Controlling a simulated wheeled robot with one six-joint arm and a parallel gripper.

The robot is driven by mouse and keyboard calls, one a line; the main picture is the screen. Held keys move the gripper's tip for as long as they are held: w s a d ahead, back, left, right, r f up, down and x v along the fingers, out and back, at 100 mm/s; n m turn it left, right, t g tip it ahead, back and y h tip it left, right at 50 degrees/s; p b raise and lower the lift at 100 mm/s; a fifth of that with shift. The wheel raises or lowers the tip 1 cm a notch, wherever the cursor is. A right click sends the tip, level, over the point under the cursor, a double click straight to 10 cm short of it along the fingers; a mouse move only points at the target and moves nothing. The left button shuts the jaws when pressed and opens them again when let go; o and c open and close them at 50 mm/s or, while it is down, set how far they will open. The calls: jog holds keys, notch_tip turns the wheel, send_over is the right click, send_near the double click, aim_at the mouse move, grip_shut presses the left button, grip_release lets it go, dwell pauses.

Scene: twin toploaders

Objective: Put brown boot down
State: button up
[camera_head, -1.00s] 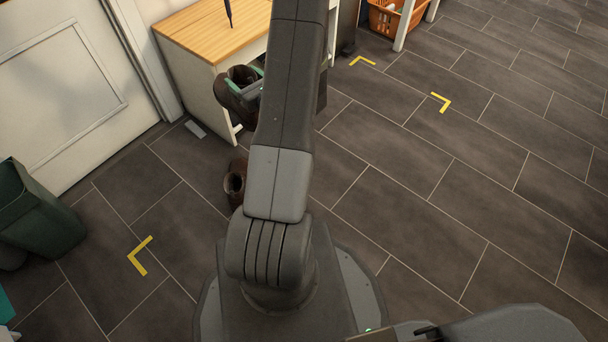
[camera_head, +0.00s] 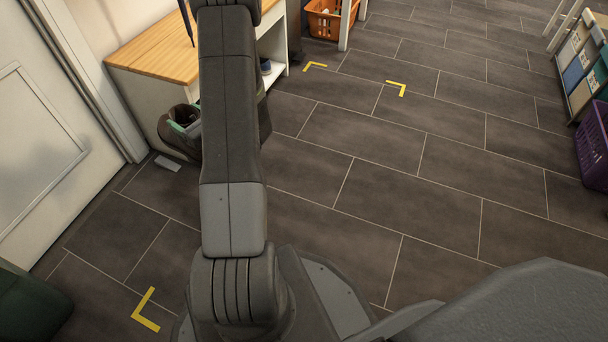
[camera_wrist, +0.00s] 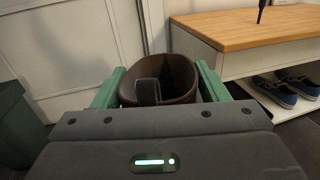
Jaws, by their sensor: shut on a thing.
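The brown boot (camera_wrist: 181,78) is between the green fingers of my gripper (camera_wrist: 160,86) in the wrist view, its open top facing up toward the camera. My gripper is shut on it. In the head view the boot (camera_head: 174,137) shows just left of my arm, in front of the wooden-topped bench (camera_head: 150,62). My arm hides its right part, and I cannot tell whether its sole touches the floor.
A white door (camera_head: 45,130) stands at the left, with a dark green object (camera_head: 30,310) at lower left. Yellow corner marks (camera_head: 147,312) lie on the tiled floor. Dark blue shoes (camera_wrist: 275,92) sit under the bench. An orange basket (camera_head: 325,20) and purple basket (camera_head: 592,150) stand farther off. Floor at centre right is clear.

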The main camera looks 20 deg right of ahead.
jog(key=s+d+f+m+t+h, duration=0.1)
jog(key=s+d+f+h, duration=0.3)
jog(key=d+f, duration=0.7)
jog(key=s+d+f+m+t+h, duration=0.1)
jog(key=s+d+f+m+h, duration=0.2)
jog(key=d+f, duration=0.9)
jog(key=s+f+m, duration=0.1)
jog(key=s+f, duration=0.1)
jog(key=s, duration=0.1)
jog(key=shift+s+d+f+h, duration=0.15)
jog(key=shift+s+d+h, duration=0.05)
jog(key=shift+s+h, duration=0.2)
